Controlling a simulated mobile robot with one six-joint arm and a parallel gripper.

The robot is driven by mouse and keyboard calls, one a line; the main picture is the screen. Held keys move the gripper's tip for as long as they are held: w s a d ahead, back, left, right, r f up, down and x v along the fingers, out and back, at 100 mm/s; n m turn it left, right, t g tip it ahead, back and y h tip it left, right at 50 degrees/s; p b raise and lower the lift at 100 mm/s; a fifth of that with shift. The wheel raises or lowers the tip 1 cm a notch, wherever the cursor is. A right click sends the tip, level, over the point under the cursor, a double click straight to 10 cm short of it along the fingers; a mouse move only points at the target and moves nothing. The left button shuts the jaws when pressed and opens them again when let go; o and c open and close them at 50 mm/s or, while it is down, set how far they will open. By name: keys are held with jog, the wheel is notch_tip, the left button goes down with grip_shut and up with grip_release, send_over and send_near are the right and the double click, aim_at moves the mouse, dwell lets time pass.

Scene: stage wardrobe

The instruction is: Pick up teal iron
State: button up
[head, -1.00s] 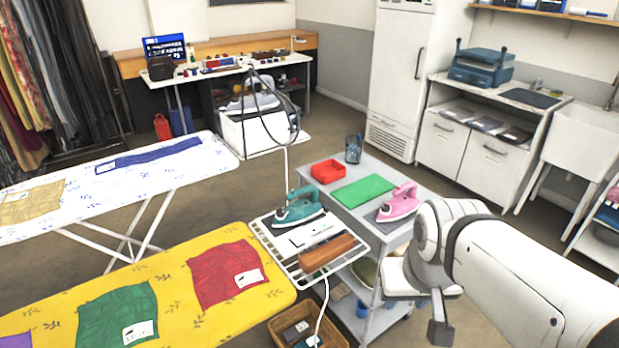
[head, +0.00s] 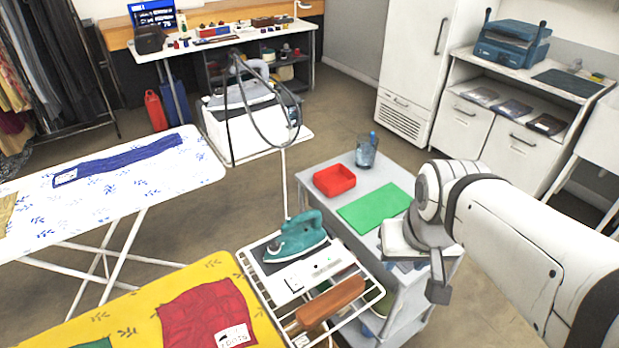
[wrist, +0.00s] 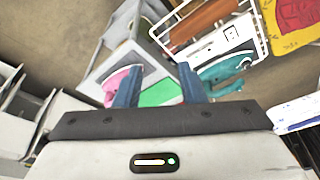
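The teal iron (head: 302,238) stands on the dark rest pad at the far end of a white wire rack (head: 258,290) in the head view. In the wrist view the teal iron (wrist: 222,72) is just right of my right finger. My gripper (wrist: 160,84) is open, with nothing between its fingers. In the head view my gripper (head: 438,285) hangs to the right of the iron, apart from it. A pink iron (wrist: 117,82) shows left of my left finger in the wrist view; my arm hides it in the head view.
A grey cart (head: 345,212) beside the rack holds a red tray (head: 334,180), a green mat (head: 375,206) and a glass (head: 366,152). A brown wooden block (head: 330,303) lies on the rack near the yellow ironing board (head: 140,310). A cord rises behind the teal iron.

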jog(key=shift+o, duration=0.4)
jog(key=shift+s+a, duration=0.1)
jog(key=shift+a, duration=0.05)
jog(key=shift+o, duration=0.6)
jog(key=shift+w+a+r, duration=0.1)
jog(key=shift+w, duration=0.15)
jog(key=m+g+y+p, duration=0.1)
jog(key=m+p, duration=0.5)
jog(key=m, duration=0.5)
send_over(306, 213)
jog(key=s+d, duration=0.1)
jog(key=s, duration=0.1)
notch_tip(306, 213, down, 10)
jog(key=shift+w+a+f+p, duration=0.2)
jog(key=shift+w+f+p, duration=0.2)
jog(key=shift+f, duration=0.9)
jog(key=shift+w+a+f+p, duration=0.15)
jog(key=shift+w+f+p, duration=0.2)
jog(key=shift+f, duration=0.95)
jog(key=shift+w+a+f+p, duration=0.2)
jog(key=shift+w+f+p, duration=0.2)
jog(key=shift+f, duration=0.9)
jog(key=shift+c, duration=0.3)
grip_shut()
